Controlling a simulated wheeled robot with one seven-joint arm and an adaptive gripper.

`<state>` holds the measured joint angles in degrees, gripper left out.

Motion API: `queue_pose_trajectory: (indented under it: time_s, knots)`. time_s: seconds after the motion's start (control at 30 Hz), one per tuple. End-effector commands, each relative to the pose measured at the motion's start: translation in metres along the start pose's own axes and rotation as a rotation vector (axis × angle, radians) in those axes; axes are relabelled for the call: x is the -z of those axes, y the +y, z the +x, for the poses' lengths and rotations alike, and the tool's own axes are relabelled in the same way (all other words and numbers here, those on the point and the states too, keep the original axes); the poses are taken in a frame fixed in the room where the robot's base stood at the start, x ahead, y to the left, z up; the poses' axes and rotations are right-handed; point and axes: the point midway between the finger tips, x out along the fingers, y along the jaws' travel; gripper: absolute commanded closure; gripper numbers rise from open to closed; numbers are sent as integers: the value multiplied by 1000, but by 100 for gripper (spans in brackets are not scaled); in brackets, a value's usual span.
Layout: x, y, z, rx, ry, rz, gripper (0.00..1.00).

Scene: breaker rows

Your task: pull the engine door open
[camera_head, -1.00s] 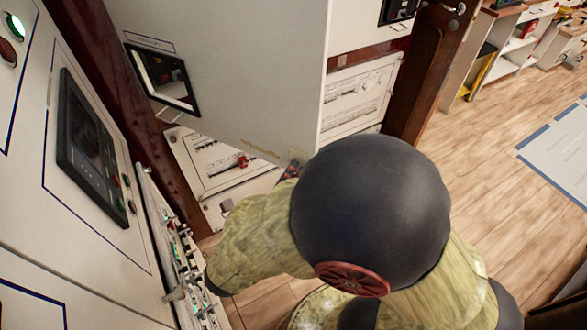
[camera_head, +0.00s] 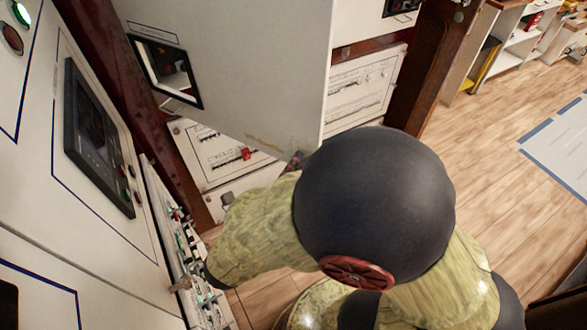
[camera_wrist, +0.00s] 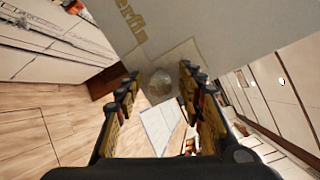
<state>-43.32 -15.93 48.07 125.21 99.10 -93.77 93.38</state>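The engine door is a large white panel (camera_head: 255,65) with a black-framed window, at the upper middle of the head view. It stands out at an angle, with breaker panels visible below and behind it. In the head view my arm hides most of the gripper near the door's lower edge.
A control panel with a dark screen (camera_head: 98,140) and a row of small switches (camera_head: 188,255) stands close on the left. Breaker panels (camera_head: 218,150) lie below the door. Open wooden floor (camera_head: 480,130) and white shelves (camera_head: 512,45) are on the right.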

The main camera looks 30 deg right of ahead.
Motion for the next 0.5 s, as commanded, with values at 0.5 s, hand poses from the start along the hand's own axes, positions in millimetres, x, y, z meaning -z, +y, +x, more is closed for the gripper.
queue_pose_trajectory:
  time_s: [0.5]
  knots:
    - [-18, -37, 0, 1, 0, 9, 61]
